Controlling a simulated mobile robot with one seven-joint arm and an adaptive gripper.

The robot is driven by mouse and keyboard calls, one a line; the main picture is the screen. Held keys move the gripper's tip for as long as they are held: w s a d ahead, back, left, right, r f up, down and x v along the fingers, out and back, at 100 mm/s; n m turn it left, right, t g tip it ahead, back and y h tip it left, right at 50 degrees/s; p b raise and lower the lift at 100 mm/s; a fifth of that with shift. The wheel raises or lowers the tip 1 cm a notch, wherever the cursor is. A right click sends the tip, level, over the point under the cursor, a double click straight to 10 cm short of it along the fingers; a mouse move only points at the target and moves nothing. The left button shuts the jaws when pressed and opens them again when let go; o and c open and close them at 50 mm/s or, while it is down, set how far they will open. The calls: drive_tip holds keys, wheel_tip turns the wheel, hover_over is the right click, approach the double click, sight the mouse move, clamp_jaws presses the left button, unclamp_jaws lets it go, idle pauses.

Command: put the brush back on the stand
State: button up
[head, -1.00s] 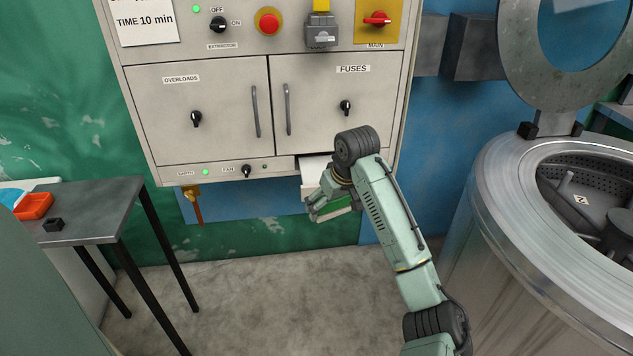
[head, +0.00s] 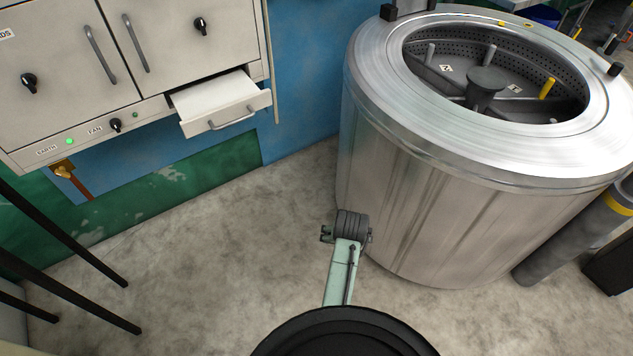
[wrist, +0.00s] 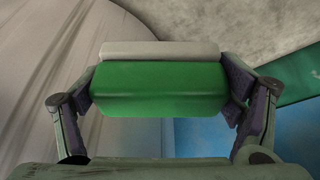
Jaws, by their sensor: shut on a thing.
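My gripper (wrist: 160,95) is shut on a green block (wrist: 160,88) with a pale grey strip (wrist: 160,50) along one long side. This may be the brush, but no bristles can be made out. The block lies across between the two fingers, each touching one end. In the head view my gripper (head: 327,234) is low in front of the steel drum, mostly hidden behind my wrist, and the held block cannot be seen there. I cannot make out a brush stand in either view.
A large steel drum machine (head: 450,200) with an open top stands right of my arm. A pale drawer (head: 222,105) sticks out of the grey cabinet (head: 75,75). Thin black table legs (head: 70,235) stand at left. The concrete floor (head: 200,270) between is clear.

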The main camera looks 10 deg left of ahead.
drive_tip(key=shift+m+h, duration=0.3)
drive_tip(key=shift+m, duration=0.3)
drive_tip(key=d+f, duration=0.1)
drive_tip(key=s+d+f, duration=0.1)
drive_tip(key=d+f, duration=0.1)
drive_tip(key=shift+s+d+f, duration=0.15)
drive_tip(key=shift+d+f, duration=0.05)
drive_tip(key=shift+d, duration=0.1)
